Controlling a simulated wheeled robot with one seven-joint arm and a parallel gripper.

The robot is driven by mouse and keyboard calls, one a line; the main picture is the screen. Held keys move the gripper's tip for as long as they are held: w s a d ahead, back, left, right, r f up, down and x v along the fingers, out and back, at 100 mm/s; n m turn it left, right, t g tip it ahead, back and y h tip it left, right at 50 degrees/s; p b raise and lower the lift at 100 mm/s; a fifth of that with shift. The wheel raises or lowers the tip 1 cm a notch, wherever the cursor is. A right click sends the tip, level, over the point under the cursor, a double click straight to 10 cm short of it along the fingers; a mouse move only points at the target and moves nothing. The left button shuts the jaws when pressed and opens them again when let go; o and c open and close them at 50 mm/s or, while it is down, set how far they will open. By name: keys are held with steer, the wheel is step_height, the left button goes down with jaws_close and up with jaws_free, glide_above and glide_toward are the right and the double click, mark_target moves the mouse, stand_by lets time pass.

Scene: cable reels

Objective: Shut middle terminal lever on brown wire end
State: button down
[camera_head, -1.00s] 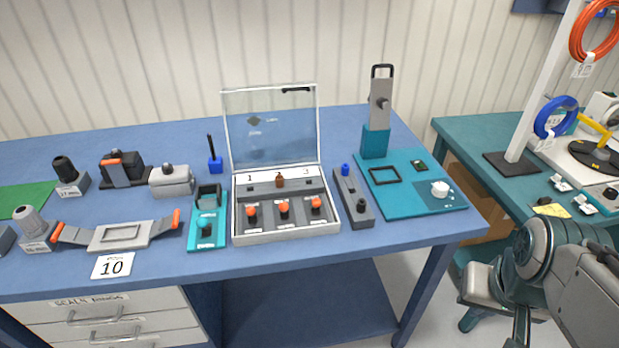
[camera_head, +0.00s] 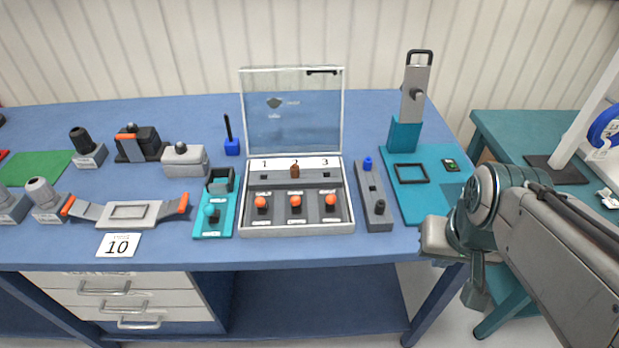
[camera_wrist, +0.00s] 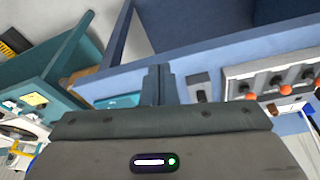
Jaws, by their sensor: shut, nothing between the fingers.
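The terminal box (camera_head: 248,228) stands on the blue bench with its clear lid (camera_head: 293,120) raised at the back. The brown wire end (camera_head: 295,171) stands at the middle terminal, by the number 2. The middle terminal lever (camera_head: 296,201) has an orange knob, in line with the left lever (camera_head: 262,202) and right lever (camera_head: 331,200). I cannot tell the levers' exact tilt. My gripper (camera_wrist: 159,72) is shut and empty in the wrist view, apart from the box, whose orange knobs show at that view's right. In the head view my arm is right of the box, near the bench's front corner.
A grey block with a blue peg (camera_head: 374,198) lies right of the box. Beyond it is a teal board (camera_head: 430,207) with an upright grey tool (camera_head: 414,92). A teal holder (camera_head: 213,222) stands close on the box's left. A second teal table (camera_head: 520,125) is at right.

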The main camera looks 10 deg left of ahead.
steer(key=w+a+r+m+y+p, duration=0.1)
steer(key=w+a+m+y+p, duration=0.15)
steer(key=w+a, duration=0.45)
steer(key=m+y+p, duration=0.1)
steer(key=m+p, duration=0.2)
glide_toward(312, 226)
steer(key=s+v, duration=0.1)
steer(key=v, duration=0.3)
steer(key=shift+w+r+t, duration=0.1)
steer(key=shift+t, duration=0.3)
steer(key=shift+a+b, duration=0.1)
steer(key=shift+b, duration=0.2)
steer(key=b+x, duration=0.3)
steer(key=x, duration=0.7)
steer(key=shift+f, duration=0.4)
steer(key=shift+w+a+r+p, duration=0.7)
steer(key=shift+w+a+p, duration=0.15)
steer(key=shift+p, duration=0.05)
steer(key=shift+w+a, duration=0.5)
steer(key=shift+a, duration=0.05)
steer(key=shift+w+r+p, duration=0.1)
steer(key=shift+r+p, duration=0.1)
steer(key=shift+p, duration=0.2)
